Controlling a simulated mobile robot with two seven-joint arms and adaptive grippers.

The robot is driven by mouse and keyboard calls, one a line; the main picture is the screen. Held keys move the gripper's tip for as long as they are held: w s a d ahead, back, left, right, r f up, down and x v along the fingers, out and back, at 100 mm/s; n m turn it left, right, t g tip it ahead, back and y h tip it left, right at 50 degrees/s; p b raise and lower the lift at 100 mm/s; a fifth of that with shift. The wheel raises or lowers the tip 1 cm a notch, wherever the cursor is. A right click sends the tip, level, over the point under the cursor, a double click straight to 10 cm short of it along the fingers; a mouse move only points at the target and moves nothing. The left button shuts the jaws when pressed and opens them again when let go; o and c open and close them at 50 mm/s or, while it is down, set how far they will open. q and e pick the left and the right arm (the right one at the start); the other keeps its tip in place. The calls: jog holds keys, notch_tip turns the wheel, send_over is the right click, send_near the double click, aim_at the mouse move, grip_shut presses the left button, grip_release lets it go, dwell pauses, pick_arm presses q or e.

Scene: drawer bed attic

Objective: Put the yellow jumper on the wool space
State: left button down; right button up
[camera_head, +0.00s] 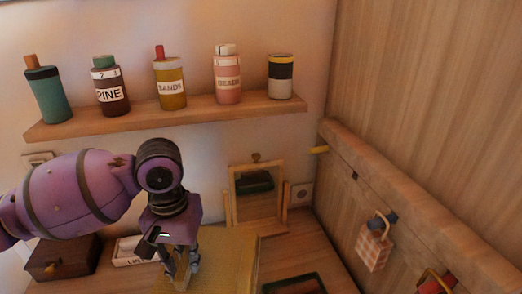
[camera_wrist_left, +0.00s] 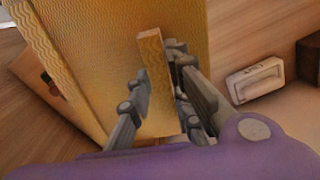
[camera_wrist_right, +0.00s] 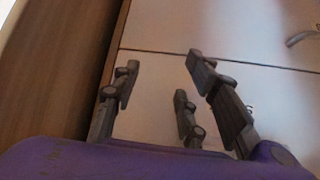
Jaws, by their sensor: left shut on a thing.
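The yellow jumper (camera_head: 226,256) is a stiff, flat yellow block with a ribbed knit texture, at the bottom centre of the head view. It fills the upper middle of the left wrist view (camera_wrist_left: 95,50). My left gripper (camera_head: 181,272) is at its left side, pointing down. My right gripper (camera_wrist_right: 161,74) is open and empty in the right wrist view, over pale panels. I cannot make out a wool space in any view.
A wall shelf (camera_head: 170,116) with several labelled bottles is above my left arm. A small framed mirror (camera_head: 257,196), a dark wooden box (camera_head: 62,257) and a white labelled block (camera_head: 133,250) stand on the wooden top. A wooden panel with hanging items (camera_head: 374,248) closes the right side.

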pick_arm(q)
jog(key=shift+w+a+r+n, duration=0.2)
jog(key=shift+w+a+n, duration=0.1)
jog(key=shift+w+a, duration=0.35)
dwell(0.4)
